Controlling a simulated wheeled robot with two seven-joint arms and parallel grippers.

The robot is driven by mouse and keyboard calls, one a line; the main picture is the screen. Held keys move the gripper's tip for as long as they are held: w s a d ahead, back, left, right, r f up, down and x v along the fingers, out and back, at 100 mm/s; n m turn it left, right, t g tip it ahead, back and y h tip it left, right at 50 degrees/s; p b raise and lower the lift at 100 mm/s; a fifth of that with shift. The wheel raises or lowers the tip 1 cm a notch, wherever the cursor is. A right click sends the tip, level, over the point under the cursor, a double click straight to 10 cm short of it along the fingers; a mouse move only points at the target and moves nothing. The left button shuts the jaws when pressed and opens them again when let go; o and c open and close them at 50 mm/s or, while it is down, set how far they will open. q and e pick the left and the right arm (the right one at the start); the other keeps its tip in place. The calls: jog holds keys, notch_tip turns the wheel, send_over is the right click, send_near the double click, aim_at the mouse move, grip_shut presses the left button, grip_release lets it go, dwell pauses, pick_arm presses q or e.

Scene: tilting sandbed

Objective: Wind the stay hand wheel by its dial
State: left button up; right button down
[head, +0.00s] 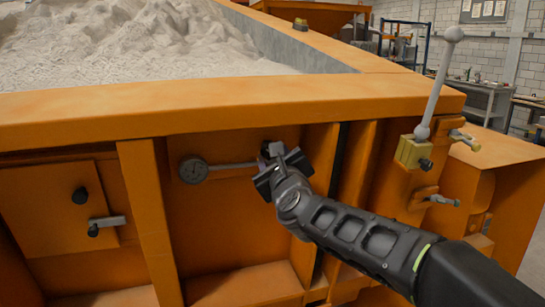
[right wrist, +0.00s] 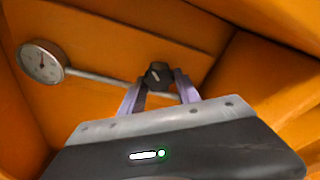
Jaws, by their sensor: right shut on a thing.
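The round dial (head: 193,170) with a pale face sits on the orange front panel, left of my right gripper; it also shows in the right wrist view (right wrist: 41,62). Its reading is too small to make out. A grey rod runs from the dial towards the gripper. A dark knob (right wrist: 157,74) with a pale mark, seemingly the stay hand wheel, sits at the rod's right end. My right gripper (head: 272,157) is shut on this knob, one finger on each side in the right wrist view (right wrist: 156,84). In the head view the gripper mostly hides the knob. My left gripper is not in view.
The orange sandbed rim (head: 200,103) overhangs the recessed panel, and upright ribs (head: 148,215) flank it. A ball-topped lever (head: 440,85) on a yellow block stands at right, near small handles (head: 442,200). A hatch (head: 45,205) with a latch is at left.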

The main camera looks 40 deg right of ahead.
jog(key=shift+n+t+h+b, duration=0.4)
jog(key=shift+n+b, duration=1)
jog(key=shift+n, duration=1.6)
jog(key=shift+n+t+h+b, duration=0.1)
jog(key=shift+n+h+b, duration=0.5)
jog(key=shift+n+b, duration=1.6)
jog(key=shift+n+p, duration=0.8)
jog(key=shift+n, duration=0.1)
jog(key=c, duration=0.9)
grip_release()
